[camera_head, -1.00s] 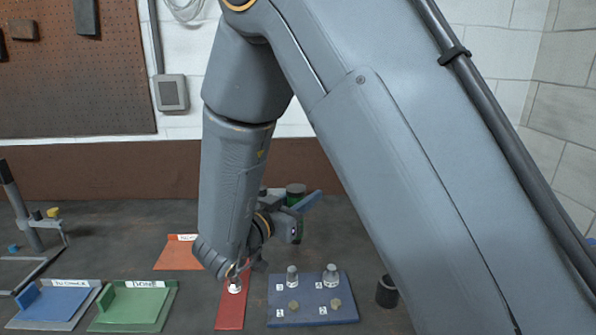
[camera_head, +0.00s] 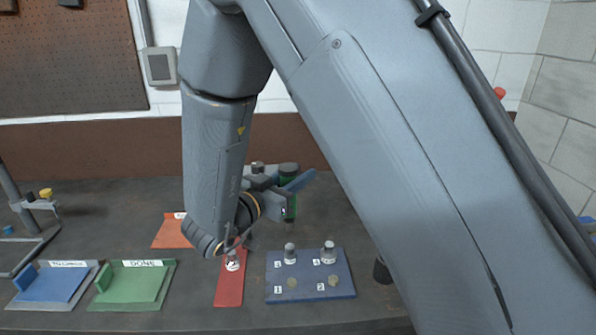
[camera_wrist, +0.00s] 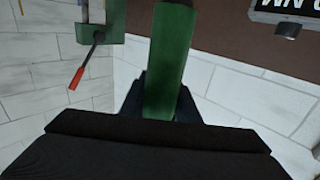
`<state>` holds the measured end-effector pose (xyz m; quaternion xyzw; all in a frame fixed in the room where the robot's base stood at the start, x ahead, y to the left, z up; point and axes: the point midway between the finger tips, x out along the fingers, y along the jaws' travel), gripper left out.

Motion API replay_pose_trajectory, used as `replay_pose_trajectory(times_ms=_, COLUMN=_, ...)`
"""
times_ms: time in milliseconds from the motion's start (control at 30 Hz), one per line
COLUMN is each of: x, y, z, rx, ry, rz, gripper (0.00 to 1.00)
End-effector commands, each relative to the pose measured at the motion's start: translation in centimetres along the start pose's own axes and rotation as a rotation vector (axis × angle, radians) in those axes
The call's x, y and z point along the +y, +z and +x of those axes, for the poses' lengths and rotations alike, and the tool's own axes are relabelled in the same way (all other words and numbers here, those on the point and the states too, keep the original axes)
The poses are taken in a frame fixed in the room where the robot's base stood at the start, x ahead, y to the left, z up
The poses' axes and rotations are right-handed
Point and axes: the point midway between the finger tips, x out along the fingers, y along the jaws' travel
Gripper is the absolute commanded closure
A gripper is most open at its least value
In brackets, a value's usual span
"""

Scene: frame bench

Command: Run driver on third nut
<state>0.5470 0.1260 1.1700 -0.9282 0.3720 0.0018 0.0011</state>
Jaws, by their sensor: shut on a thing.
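My gripper (camera_head: 280,188) is above the bench behind the blue board, partly hidden by my own arm. It is shut on a green tool, likely the driver (camera_head: 289,207); its green body (camera_wrist: 168,65) shows between the dark jaws in the wrist view. The blue board (camera_head: 308,270) has several numbered places. Two grey metal cylinders (camera_head: 329,253) stand in its back row. Two flat brass-coloured pieces, likely nuts (camera_head: 333,281), are in its front row. The driver is apart from the board.
A red strip (camera_head: 229,290) with a small pale part (camera_head: 232,262) lies left of the board. A green DONE tray (camera_head: 133,285), a blue tray (camera_head: 55,284) and an orange mat (camera_head: 171,233) lie further left. A dark cup (camera_head: 382,271) stands right, partly behind my arm.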

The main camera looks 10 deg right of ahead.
Motion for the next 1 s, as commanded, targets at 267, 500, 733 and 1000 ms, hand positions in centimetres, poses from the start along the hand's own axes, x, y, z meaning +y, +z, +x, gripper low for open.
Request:
replay_pose_trajectory(times_ms=267, x=0.0, y=2.6, z=0.0, rx=0.001, ry=0.000, rz=0.000, gripper=1.00)
replay_pose_trajectory(times_ms=500, x=0.0, y=4.5, z=0.1, rx=0.001, ry=0.000, rz=-0.001, gripper=1.00)
replay_pose_trajectory(times_ms=733, x=0.0, y=5.4, z=0.0, rx=0.002, ry=0.000, rz=0.000, gripper=1.00)
replay_pose_trajectory(times_ms=1000, x=0.0, y=5.4, z=0.0, rx=0.001, ry=0.000, rz=0.001, gripper=1.00)
